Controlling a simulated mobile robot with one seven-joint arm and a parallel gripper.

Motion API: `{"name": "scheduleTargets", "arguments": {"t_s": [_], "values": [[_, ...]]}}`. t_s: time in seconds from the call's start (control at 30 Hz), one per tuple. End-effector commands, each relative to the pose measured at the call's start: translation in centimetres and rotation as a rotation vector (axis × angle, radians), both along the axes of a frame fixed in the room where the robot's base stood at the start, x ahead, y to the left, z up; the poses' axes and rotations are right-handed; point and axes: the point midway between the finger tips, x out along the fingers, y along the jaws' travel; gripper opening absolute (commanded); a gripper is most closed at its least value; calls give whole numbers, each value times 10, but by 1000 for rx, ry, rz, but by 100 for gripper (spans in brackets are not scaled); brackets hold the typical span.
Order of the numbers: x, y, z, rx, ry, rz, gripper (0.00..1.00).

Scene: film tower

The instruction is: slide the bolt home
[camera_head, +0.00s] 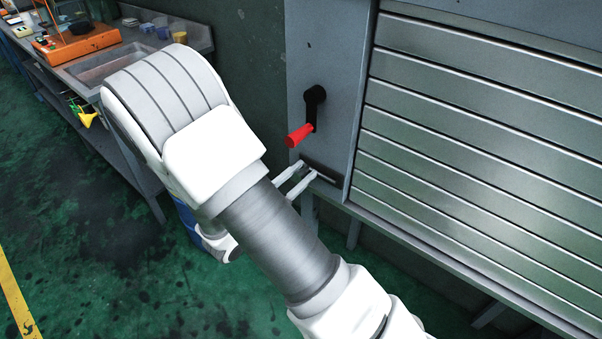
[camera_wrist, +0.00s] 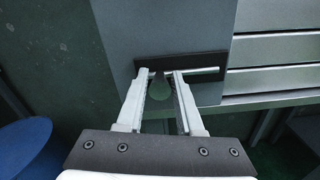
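The bolt (camera_wrist: 205,71) is a light metal bar on a dark backplate (camera_wrist: 181,58), fixed low on the grey panel beside the slatted shutter. It also shows in the head view (camera_head: 325,178), partly behind my fingertips. A small rounded dark-green shape (camera_wrist: 160,88), perhaps the bolt's knob, shows between my fingers. My gripper (camera_wrist: 161,73) is at the bolt, its two fingers apart on either side of that shape. I see no clear grip on it. In the head view my gripper (camera_head: 307,169) reaches the panel's lower edge. Contact with the bolt cannot be made out.
A black crank with a red handle (camera_head: 300,135) sticks out above the bolt. The slatted metal shutter (camera_head: 480,130) fills the right. A workbench with a sink (camera_head: 105,62) stands at the left. A blue round thing (camera_wrist: 25,148) is low left.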

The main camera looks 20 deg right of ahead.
Motion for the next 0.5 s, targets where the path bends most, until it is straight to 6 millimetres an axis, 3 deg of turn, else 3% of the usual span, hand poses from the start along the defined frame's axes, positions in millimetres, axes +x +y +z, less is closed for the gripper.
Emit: {"name": "scheduleTargets", "arguments": {"t_s": [0.03,0.17,0.5], "values": [[0,0,0,0,0,0,25],[0,0,0,0,0,0,2],[0,0,0,0,0,0,0]]}}
